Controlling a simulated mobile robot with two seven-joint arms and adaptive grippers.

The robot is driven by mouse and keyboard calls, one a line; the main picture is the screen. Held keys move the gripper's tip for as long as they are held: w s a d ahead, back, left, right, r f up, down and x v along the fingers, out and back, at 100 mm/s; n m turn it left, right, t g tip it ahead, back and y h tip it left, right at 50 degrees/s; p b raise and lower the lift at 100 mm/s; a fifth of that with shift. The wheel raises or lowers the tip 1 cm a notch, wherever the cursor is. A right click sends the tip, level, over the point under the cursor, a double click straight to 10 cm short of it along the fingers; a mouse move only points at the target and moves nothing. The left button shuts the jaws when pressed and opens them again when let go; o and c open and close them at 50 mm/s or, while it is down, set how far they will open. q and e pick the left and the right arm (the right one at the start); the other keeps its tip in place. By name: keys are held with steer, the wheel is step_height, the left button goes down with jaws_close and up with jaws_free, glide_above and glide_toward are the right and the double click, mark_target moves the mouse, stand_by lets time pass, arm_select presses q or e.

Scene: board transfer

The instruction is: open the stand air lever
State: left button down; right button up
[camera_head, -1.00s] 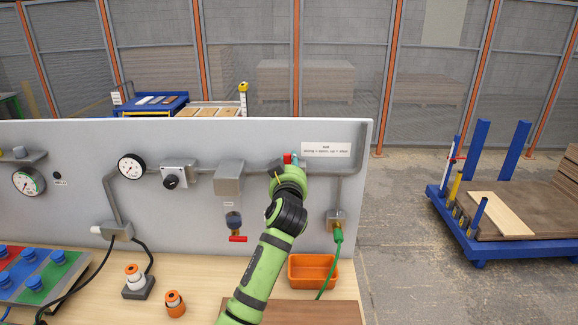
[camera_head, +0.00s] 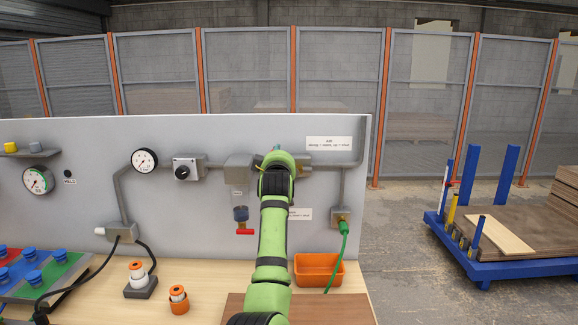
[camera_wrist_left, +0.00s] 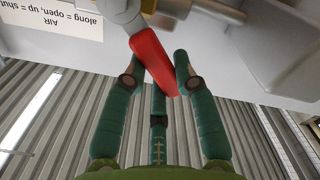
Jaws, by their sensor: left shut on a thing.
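The red air lever (camera_wrist_left: 152,58) shows in the left wrist view, joined at its top to a pale metal valve (camera_wrist_left: 120,12). My left gripper (camera_wrist_left: 165,85) has its teal fingers around the lever's free end and is shut on it. The lever slants across that view; I cannot tell its exact angle to the pipe. In the head view my green left arm reaches up to the panel, and its wrist and gripper (camera_head: 278,160) hide the lever. The white air label (camera_head: 329,143) is just right of it and also shows in the left wrist view (camera_wrist_left: 55,15). My right gripper is not in view.
An orange bin (camera_head: 318,270) and a green hose (camera_head: 343,240) are right of my arm. Orange-topped parts (camera_head: 178,299) stand left. A blue cart (camera_head: 486,266) is far right.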

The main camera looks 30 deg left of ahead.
arm_select(q)
steer(key=shift+s+a+f+n, duration=0.1)
steer(key=shift+f+n, duration=0.25)
steer(key=shift+n, duration=0.25)
steer(key=shift+s+a+f+n+b, duration=0.2)
steer(key=shift+a+f+n+b, duration=0.15)
steer(key=shift+n, duration=0.55)
steer(key=shift+s+a+f+n+p, duration=0.15)
steer(key=shift+f+n, duration=0.4)
steer(key=shift+n, duration=0.55)
steer(key=shift+s+a+f+n+p, duration=0.15)
steer(key=shift+f+n, duration=0.35)
steer(key=shift+n, duration=0.6)
steer(key=shift+s+a+f+n+p, duration=0.1)
steer(key=shift+a+f+n, duration=0.15)
steer(key=shift+f+n, duration=0.6)
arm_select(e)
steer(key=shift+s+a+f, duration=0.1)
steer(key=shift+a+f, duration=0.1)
arm_select(q)
steer(key=shift+r+n, duration=0.25)
steer(key=shift+n, duration=0.1)
steer(key=c, duration=0.9)
jaws_free()
steer(key=shift+w, duration=0.1)
steer(key=shift+c, duration=0.2)
